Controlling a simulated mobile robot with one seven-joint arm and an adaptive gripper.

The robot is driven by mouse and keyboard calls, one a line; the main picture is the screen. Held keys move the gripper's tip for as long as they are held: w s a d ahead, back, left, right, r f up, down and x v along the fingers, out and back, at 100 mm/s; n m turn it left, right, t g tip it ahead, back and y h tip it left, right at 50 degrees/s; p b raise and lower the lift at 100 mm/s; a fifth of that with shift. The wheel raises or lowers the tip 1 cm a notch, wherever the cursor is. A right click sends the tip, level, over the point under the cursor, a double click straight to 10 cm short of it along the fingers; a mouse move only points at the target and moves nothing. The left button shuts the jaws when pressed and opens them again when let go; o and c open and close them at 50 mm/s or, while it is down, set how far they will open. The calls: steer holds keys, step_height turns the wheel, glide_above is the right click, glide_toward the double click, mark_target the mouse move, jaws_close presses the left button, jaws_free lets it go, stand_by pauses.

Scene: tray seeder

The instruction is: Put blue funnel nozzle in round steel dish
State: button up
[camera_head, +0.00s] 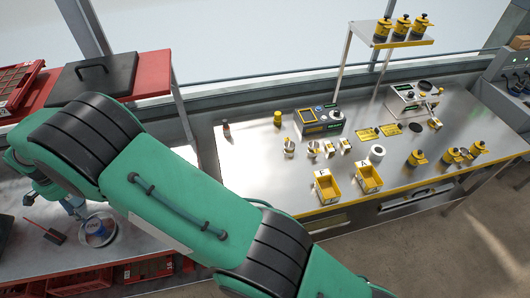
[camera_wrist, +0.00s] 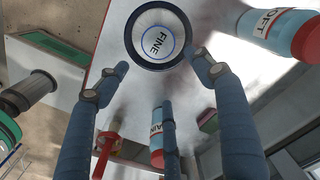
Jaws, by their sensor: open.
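In the head view a round steel dish (camera_head: 110,241) sits on the left bench, with a small blue and white labelled thing (camera_head: 97,228) showing in it or over it. In the wrist view a round thing with a dark blue rim (camera_wrist: 131,40), pale inside and marked FINE, lies just beyond the fingertips. I cannot tell for certain whether it is the blue funnel nozzle or the dish. My gripper (camera_wrist: 160,78) is open, its blue-grey fingers apart with nothing between them. In the head view my gripper (camera_head: 72,207) is small, beside the dish.
Light-blue, red-banded cylinders (camera_wrist: 278,30) lie close by in the wrist view. A red-handled tool (camera_head: 45,232) lies left of the dish. The right bench (camera_head: 250,165) holds yellow bins (camera_head: 327,187) and several yellow-black containers. A black case (camera_head: 95,75) is on the red shelf.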

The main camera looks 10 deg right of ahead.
steer(key=w+d+r+t, duration=0.1)
steer(key=w+d+r, duration=0.3)
steer(key=d+r, duration=0.6)
steer(key=w+d+r, duration=0.3)
steer(key=d+r, duration=0.7)
steer(key=d, duration=0.1)
steer(key=s+d+r+n+t+y, duration=0.1)
steer(key=s+d+r, duration=0.1)
steer(key=d+r, duration=0.6)
steer(key=s+d+r+n, duration=0.1)
steer(key=d+r, duration=0.3)
steer(key=d, duration=0.9)
steer(key=s+d+r+t, duration=0.1)
steer(key=s+d+r, duration=0.2)
steer(key=s+d, duration=0.45)
steer(key=s+d+r+t, duration=0.1)
steer(key=s+d+r, duration=0.3)
steer(key=d, duration=0.7)
steer(key=s+d+f, duration=0.2)
steer(key=s+d, duration=0.4)
steer(key=s, duration=0.2)
steer(key=s+d+f+n+t+h, duration=0.1)
steer(key=s+d+f, duration=0.1)
steer(key=s+d, duration=0.3)
steer(key=s, duration=0.4)
steer(key=shift+d+f+n+t, duration=0.3)
steer(key=shift+d+f, duration=0.05)
steer(key=shift+f, duration=0.05)
